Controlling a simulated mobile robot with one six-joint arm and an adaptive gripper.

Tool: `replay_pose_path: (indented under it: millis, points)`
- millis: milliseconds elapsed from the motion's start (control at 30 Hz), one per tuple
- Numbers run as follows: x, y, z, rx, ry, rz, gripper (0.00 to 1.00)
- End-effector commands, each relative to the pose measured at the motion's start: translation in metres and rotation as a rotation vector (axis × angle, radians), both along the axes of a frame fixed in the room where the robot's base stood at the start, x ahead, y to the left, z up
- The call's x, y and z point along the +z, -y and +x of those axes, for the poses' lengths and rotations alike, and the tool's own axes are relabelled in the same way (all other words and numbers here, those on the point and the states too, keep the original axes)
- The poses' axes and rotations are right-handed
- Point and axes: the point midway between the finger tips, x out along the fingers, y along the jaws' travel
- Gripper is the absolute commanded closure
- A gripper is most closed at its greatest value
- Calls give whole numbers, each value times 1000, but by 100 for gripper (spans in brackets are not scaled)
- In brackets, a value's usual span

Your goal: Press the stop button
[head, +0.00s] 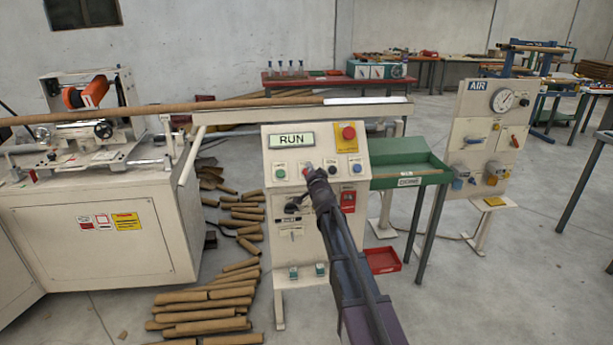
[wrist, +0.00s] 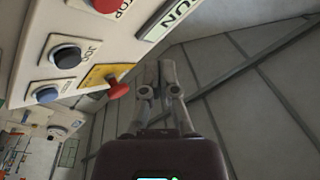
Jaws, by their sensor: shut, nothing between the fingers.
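The cream control panel (head: 270,152) shows RUN on its display (head: 292,140). Its red stop button (head: 307,167) sits in the button row, right of a green button (head: 280,173). In the wrist view the red stop button (wrist: 104,4) is cut by the top edge, beside its partly visible STOP label. My gripper (head: 313,175) is in front of the panel, just below and right of the stop button in the head view. In the wrist view my gripper (wrist: 160,68) is shut and empty, with its tips to the right of the buttons. I cannot tell whether it touches the panel.
A red emergency mushroom button (head: 348,132) stands on a yellow plate at the panel's upper right. A black JOG button (wrist: 66,56) and a blue button (wrist: 45,94) are close by. A green tray (head: 410,160) stands right of the panel. Cardboard tubes (head: 205,315) litter the floor left.

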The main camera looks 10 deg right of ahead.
Motion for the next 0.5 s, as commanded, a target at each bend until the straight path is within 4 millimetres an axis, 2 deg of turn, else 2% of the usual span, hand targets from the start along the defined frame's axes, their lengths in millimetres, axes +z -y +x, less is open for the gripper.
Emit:
replay_pose_path:
  millis: [100,500]
  points:
    - [-12,0,12,0,0,0,100]
    - [-35,-1,40,1,-1,0,100]
